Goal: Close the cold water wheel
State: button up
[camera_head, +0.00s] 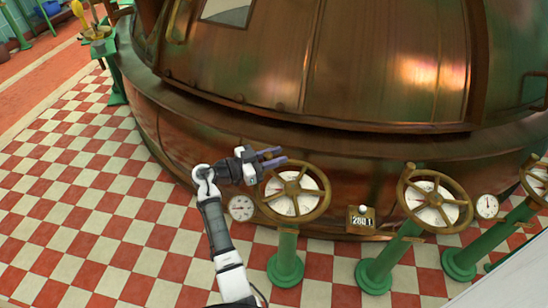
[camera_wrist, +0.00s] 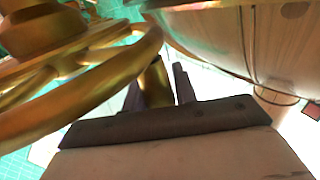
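Three brass hand wheels with pale dial faces stand on green posts in front of the copper kettle in the head view: a left wheel (camera_head: 323,193), a middle wheel (camera_head: 407,197) and a right wheel (camera_head: 534,182) cut by the picture edge. No label readable here tells which one is cold water. My gripper (camera_head: 273,157) is at the upper left rim of the left wheel, fingers pointing right and apart. In the wrist view, a large brass wheel (camera_wrist: 100,88) fills the left side, and a brass piece shows between the fingers (camera_wrist: 160,88). Contact cannot be told.
The big copper kettle (camera_head: 330,70) rises close behind the wheels. A round gauge (camera_head: 241,208) is beside the left wheel. A number plate (camera_head: 361,220) reading about 2801 and another gauge (camera_head: 487,206) stand farther right. The checkered floor (camera_head: 90,200) at left is clear.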

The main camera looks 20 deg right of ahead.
jog(key=o, duration=0.3)
jog(key=shift+d, duration=0.1)
jog(key=shift+o, duration=0.2)
jog(key=a+b, duration=0.2)
jog(key=a, duration=1.2)
jog(key=shift+w, duration=0.15)
